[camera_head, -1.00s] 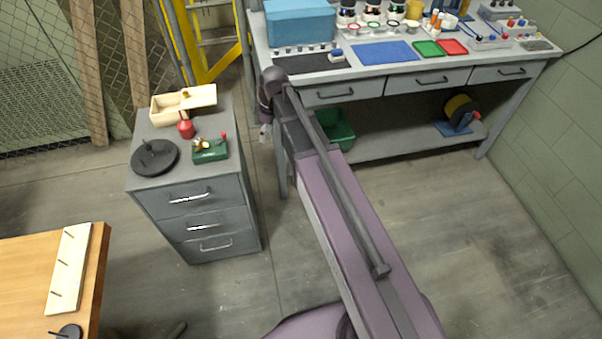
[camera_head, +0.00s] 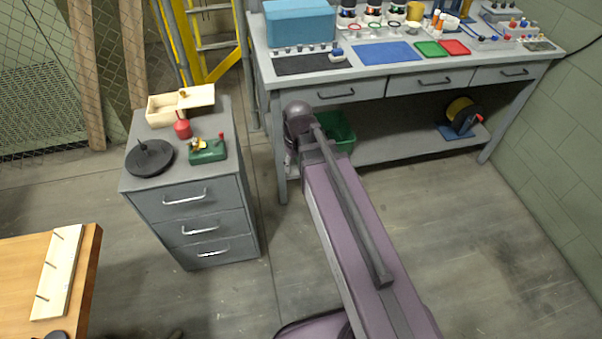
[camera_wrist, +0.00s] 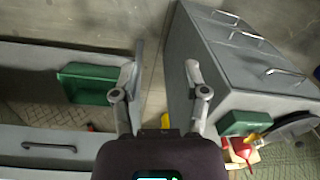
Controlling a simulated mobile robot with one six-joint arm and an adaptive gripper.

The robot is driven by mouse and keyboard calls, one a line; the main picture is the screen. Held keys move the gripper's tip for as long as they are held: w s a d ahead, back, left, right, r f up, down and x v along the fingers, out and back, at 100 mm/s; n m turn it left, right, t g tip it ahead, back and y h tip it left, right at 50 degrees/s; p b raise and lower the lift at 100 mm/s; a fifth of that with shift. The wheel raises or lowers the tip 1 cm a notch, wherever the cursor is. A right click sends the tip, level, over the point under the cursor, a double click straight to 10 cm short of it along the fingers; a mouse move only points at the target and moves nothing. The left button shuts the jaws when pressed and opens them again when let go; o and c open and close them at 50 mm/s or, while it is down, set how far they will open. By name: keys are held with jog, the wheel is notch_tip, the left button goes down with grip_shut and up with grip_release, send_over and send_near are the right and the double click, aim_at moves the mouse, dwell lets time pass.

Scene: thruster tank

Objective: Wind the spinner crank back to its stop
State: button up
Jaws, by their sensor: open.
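A small green-based device (camera_head: 208,150) with a brass part and a red knob sits on top of the grey drawer cabinet; it looks like the spinner with its crank. In the wrist view its green base (camera_wrist: 245,122) shows at the lower right, with its crank hard to make out. My gripper (camera_wrist: 163,72) is open and empty, its two fingers apart above the gap between the cabinet and the workbench. It is well to the left of the device in the wrist view. In the head view my arm mostly hides it.
The grey cabinet (camera_head: 192,205) also bears a black round plate (camera_head: 150,158), a red bottle (camera_head: 182,128) and an open wooden box (camera_head: 163,110). The workbench (camera_head: 330,92) stands right of it, with a green bin (camera_head: 340,133) below. A wooden table (camera_head: 20,265) is at lower left.

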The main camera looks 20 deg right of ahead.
jog(key=shift+s+d+f+m+b, duration=0.15)
jog(key=shift+s+d+f+m, duration=0.2)
jog(key=shift+s, duration=0.2)
jog(key=shift+s+d+f+m+b, duration=0.1)
jog(key=shift+s+d+m+b, duration=0.1)
jog(key=shift+s+m, duration=0.3)
notch_tip(320, 180, up, 13)
jog(key=n+p, duration=1.3)
jog(key=n, duration=0.2)
send_over(221, 132)
jog(key=shift+h, duration=0.3)
jog(key=shift+f, duration=0.1)
notch_tip(221, 132, down, 14)
jog(key=b, duration=1.3)
jog(key=shift+r, duration=0.25)
jog(key=shift+b, duration=0.3)
